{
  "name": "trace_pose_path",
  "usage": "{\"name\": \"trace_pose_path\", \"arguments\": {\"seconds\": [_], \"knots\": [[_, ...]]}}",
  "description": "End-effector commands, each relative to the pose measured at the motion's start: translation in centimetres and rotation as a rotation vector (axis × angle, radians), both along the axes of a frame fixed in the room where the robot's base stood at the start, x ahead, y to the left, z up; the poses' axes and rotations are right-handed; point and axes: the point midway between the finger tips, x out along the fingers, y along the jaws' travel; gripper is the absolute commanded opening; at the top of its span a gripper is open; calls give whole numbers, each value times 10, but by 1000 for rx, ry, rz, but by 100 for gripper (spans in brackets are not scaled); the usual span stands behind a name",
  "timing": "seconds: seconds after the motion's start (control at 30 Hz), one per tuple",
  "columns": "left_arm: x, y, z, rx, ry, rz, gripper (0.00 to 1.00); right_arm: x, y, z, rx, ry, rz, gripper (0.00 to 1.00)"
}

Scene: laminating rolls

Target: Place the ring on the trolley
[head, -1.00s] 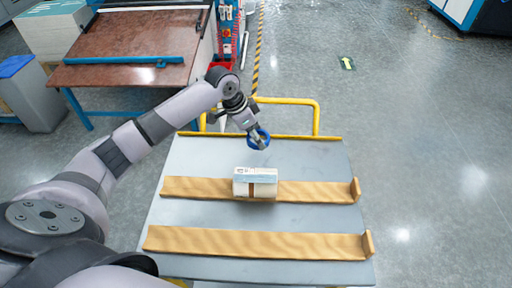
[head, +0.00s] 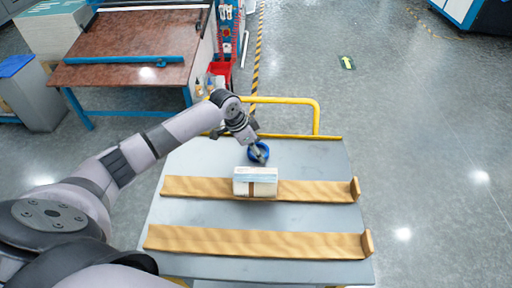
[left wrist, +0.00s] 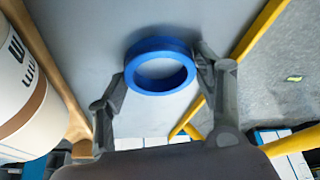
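The blue ring (head: 258,153) is over the rear part of the grey trolley top (head: 200,220), behind the white roll. In the left wrist view the ring (left wrist: 160,70) sits between the two fingers of my left gripper (left wrist: 162,80), which meet its outer sides. My left gripper (head: 256,146) points down at the trolley and looks shut on the ring. I cannot tell whether the ring touches the trolley top. My right gripper is not in view.
A white roll with a brown band (head: 256,176) rests on the rear wooden rail (head: 315,191). A second wooden rail (head: 260,243) lies nearer. A yellow handle (head: 290,101) stands at the trolley's back. A brown-topped table (head: 130,45) is at the far left.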

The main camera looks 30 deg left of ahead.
Motion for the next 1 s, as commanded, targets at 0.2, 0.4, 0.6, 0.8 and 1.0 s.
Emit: {"name": "trace_pose_path", "arguments": {"seconds": [0.2, 0.4, 0.6, 0.8, 1.0], "knots": [[0, 0, 0, 1, 1, 0, 78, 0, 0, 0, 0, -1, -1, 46], [0, 0, 0, 1, 1, 0, 79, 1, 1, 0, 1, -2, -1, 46], [0, 1, 5, 1, 0, 0, 79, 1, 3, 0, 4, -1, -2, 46], [-10, 10, 36, 3, -2, -1, 79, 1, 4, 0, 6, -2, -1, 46], [-22, 21, 76, 2, -2, 0, 79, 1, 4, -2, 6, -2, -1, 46]]}}
